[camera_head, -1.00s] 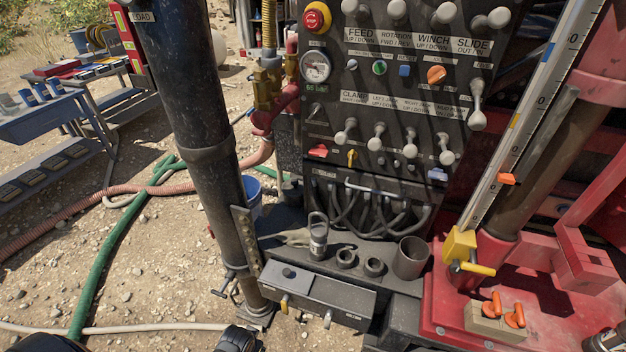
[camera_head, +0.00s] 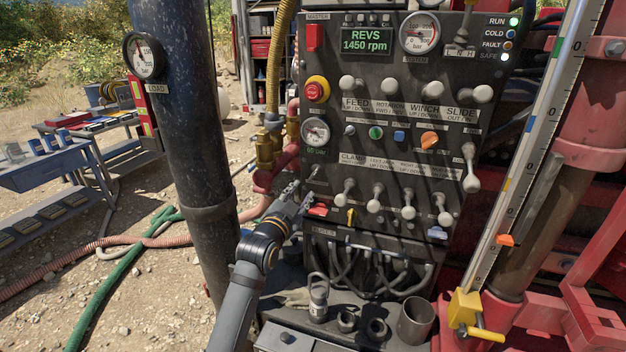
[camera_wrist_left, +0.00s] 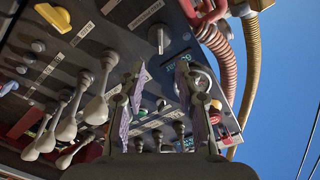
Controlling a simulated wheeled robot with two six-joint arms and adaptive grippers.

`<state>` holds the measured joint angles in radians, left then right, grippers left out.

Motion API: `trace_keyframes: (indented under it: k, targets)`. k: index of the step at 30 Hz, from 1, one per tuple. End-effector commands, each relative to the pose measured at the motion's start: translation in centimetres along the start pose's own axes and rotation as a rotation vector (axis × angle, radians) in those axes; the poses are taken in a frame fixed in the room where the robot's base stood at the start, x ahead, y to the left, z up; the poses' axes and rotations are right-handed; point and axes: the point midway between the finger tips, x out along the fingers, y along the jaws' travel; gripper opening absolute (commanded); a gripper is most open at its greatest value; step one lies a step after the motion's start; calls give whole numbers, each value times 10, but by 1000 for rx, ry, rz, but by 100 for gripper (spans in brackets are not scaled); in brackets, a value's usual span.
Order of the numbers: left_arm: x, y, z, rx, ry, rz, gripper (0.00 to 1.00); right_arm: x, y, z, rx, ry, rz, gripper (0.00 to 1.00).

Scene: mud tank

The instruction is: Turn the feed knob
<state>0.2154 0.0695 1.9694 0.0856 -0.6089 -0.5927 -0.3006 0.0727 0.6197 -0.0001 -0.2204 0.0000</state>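A small pale pointer knob (camera_head: 314,172) sits on the control panel's left side, below the round gauge and its green readout. In the left wrist view the knob (camera_wrist_left: 157,38) stands out from the panel, beyond and above the fingertips. My left gripper (camera_head: 299,195) is just below and left of it in the head view, apart from it. The left wrist view shows its two fingers (camera_wrist_left: 168,90) spread with nothing between them. My right gripper is not in view.
The panel (camera_head: 450,60) carries rows of pale levers (camera_head: 377,195) and coloured knobs right of my left gripper. A thick black pipe (camera_head: 185,130) stands at the left. Red hoses and brass valves (camera_head: 268,140) are close left of the panel. A ledge with a cup (camera_head: 415,318) lies below.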

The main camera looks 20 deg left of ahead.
Motion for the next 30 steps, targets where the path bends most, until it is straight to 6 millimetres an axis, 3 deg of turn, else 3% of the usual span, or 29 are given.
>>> trace_keyframes:
  k: [5,15,19,30]
  targets:
    - [8,-1,-2,0,-1,0,33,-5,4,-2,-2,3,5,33]
    - [74,-2,-3,-3,-3,2,33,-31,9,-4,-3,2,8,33]
    - [92,-1,-1,-2,-3,2,33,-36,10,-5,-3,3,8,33]
    - [105,1,2,-2,-3,2,33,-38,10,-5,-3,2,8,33]
